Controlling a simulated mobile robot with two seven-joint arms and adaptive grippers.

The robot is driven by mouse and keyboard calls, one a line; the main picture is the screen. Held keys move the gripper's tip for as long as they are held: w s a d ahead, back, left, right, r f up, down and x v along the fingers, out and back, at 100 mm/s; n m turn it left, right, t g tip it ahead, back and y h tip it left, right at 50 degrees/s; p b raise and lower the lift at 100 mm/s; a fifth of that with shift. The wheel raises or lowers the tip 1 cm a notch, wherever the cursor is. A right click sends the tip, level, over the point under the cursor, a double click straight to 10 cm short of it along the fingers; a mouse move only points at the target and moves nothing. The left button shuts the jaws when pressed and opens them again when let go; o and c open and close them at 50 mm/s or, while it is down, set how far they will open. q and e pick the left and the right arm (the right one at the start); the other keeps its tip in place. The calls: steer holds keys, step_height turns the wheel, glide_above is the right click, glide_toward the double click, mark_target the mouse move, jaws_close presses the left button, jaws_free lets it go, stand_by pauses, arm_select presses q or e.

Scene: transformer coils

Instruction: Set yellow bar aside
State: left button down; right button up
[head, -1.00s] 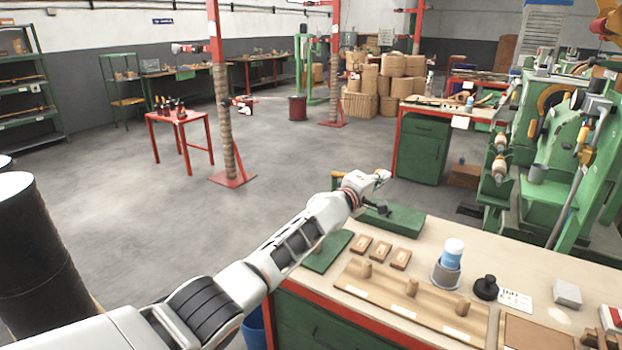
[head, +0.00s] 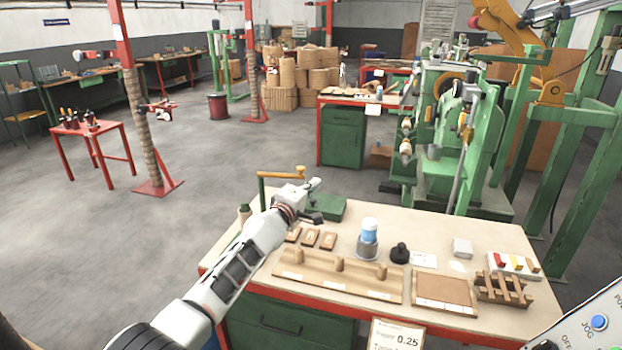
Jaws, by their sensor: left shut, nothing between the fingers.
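A yellow bar (head: 281,174) shows level above the table's far left corner, at the top of a thin green upright, beside a green block-like device (head: 330,208). My left gripper (head: 315,217) is shut and empty. It is in front of the green device and a little right of the bar, apart from it in the picture; the exact gap in depth cannot be told. My wrist covers part of the device and upright. A white tray (head: 494,269) at the table's right holds small red and yellow pieces. My right gripper is not in view.
On the workbench (head: 215,262) are small wooden blocks (head: 310,238), a long wooden board (head: 335,281), a blue-white cup (head: 369,231), a black knob (head: 399,253) and a wooden rack (head: 503,290). The bench's right back is fairly clear. Green machines (head: 465,150) stand behind.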

arm_select(q)
steer(key=shift+s+d, duration=0.55)
steer(key=shift+s, duration=0.05)
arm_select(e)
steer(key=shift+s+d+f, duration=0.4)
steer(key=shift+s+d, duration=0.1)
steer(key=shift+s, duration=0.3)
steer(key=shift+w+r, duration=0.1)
arm_select(q)
steer(key=s+a+f+m+g+y, duration=0.1)
steer(key=s+a+f+m, duration=0.1)
steer(key=s+a+f, duration=0.5)
steer(key=s+a+f+m+y, duration=0.1)
steer(key=s+a+f+m, duration=0.1)
steer(key=s+f, duration=0.8)
steer(key=s+a+f+m+g+y, duration=0.15)
steer(key=s+a+f, duration=0.4)
steer(key=f, duration=0.65)
steer(key=s+a+f+m+y, duration=0.1)
steer(key=s+a+f+m, duration=0.1)
steer(key=s, duration=0.7)
steer(key=s+a+f+m+g+y, duration=0.1)
steer(key=s+a+f+m, duration=0.1)
steer(key=s+a, duration=0.5)
steer(key=s+a+f+m+g+y, duration=0.1)
steer(key=s+a+m, duration=0.3)
steer(key=s, duration=0.8)
steer(key=shift+a+f+m, duration=0.35)
steer(key=shift+a+f, duration=0.25)
steer(key=shift+f, duration=0.05)
